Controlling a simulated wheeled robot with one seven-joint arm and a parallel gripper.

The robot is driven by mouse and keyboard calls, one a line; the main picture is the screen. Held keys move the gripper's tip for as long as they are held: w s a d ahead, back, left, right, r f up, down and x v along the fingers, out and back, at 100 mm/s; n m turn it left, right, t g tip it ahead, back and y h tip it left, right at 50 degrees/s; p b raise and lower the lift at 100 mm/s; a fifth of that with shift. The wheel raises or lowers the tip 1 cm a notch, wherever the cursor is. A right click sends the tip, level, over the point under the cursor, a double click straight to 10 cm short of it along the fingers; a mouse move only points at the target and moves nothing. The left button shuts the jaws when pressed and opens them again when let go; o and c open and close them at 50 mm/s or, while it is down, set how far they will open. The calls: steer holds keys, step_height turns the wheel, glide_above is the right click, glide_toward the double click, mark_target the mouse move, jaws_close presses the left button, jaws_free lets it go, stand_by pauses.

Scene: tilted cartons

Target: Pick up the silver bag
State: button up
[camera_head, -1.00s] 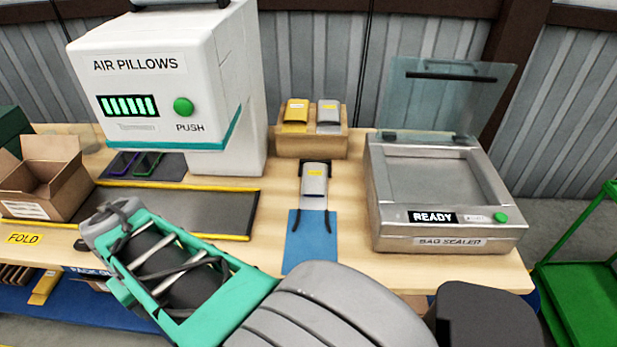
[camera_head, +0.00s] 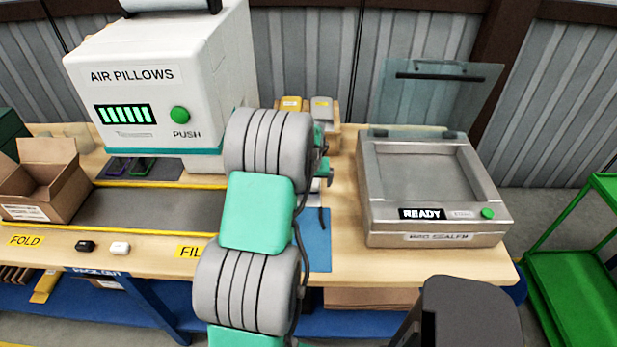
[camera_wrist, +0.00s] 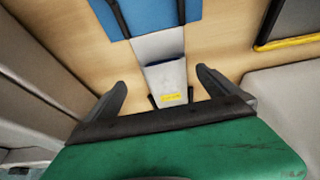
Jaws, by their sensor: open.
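A silver bag (camera_wrist: 168,76) with a yellow label shows in the wrist view, lying at the edge of a blue sheet (camera_wrist: 185,12). My gripper (camera_wrist: 160,78) is open, with one finger on either side of the bag and gaps between. Whether the fingers are down at its level I cannot tell. In the head view my arm hides most of this bag and my fingers. A second silver bag (camera_head: 322,108) stands in a small carton (camera_head: 332,143) at the back, beside a yellow bag (camera_head: 290,104).
A bag sealer (camera_head: 433,225) with its clear lid raised stands to the right. The white air pillow machine (camera_head: 150,100) stands to the left, near an open carton (camera_head: 45,185) and a dark mat (camera_head: 140,208). Bare table shows between the blue sheet and the sealer.

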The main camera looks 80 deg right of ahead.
mark_target(308, 190)
steer(key=x, duration=0.2)
steer(key=p+x, duration=0.1)
steer(key=x, duration=0.1)
steer(key=p+x, duration=0.1)
steer(key=shift+w+f, duration=0.35)
steer(key=shift+f, duration=0.1)
steer(key=c, duration=1.2)
steer(key=shift+r, duration=0.1)
steer(key=shift+c, duration=0.3)
steer(key=shift+r, duration=0.1)
